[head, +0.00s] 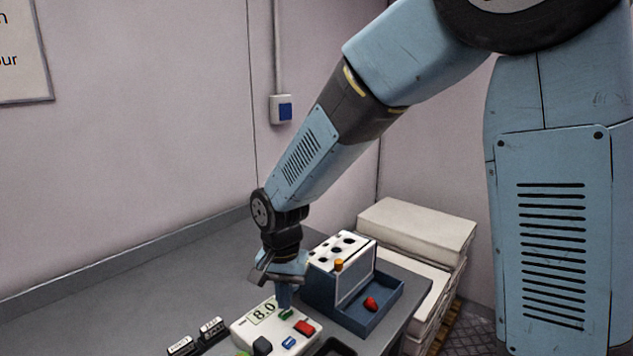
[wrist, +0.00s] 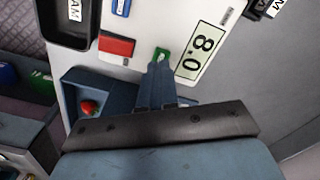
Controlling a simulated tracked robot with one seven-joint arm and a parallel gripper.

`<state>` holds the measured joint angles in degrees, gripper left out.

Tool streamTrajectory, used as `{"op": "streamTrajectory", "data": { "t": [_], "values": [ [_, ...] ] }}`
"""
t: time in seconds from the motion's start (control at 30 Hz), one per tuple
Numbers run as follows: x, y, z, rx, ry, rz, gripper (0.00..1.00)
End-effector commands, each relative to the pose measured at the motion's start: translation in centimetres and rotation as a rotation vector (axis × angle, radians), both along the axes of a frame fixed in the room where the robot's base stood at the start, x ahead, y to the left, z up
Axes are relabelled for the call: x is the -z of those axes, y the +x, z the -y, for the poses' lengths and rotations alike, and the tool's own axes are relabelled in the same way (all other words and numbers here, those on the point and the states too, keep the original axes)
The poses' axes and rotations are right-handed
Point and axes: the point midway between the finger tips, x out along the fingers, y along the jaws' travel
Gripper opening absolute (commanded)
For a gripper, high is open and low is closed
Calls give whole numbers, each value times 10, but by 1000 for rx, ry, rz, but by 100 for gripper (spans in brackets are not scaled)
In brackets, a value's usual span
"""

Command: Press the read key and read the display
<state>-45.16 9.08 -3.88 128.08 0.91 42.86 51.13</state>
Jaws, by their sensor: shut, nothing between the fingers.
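A white instrument box (head: 243,328) stands on the bench, and its top also shows in the wrist view (wrist: 165,22). Its display (head: 263,311) reads 8.0; it appears turned in the wrist view (wrist: 201,52). A green key (head: 287,315) sits beside the display, with a red key (head: 304,327) and a blue key (head: 289,342) nearby. My gripper (head: 283,306) is shut and empty, pointing down. In the wrist view its fingertips (wrist: 160,68) are at the green key (wrist: 162,54), partly covering it. I cannot tell whether they press it. Key lettering is too small to read.
A blue rack (head: 322,287) with a white holed top stands behind the box, a red berry (head: 371,304) in its tray. Small labelled black blocks (head: 211,329) lie left. A dark tray (head: 336,347) is at the front. The bench's back left (head: 150,290) is clear.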

Motion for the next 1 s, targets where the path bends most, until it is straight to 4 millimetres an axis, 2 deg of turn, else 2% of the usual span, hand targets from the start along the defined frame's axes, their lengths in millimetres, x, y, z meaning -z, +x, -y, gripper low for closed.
{"op": "streamTrajectory", "data": {
  "t": [1.0],
  "values": [
    [14,0,0,0,-1,0,0]
  ]
}}
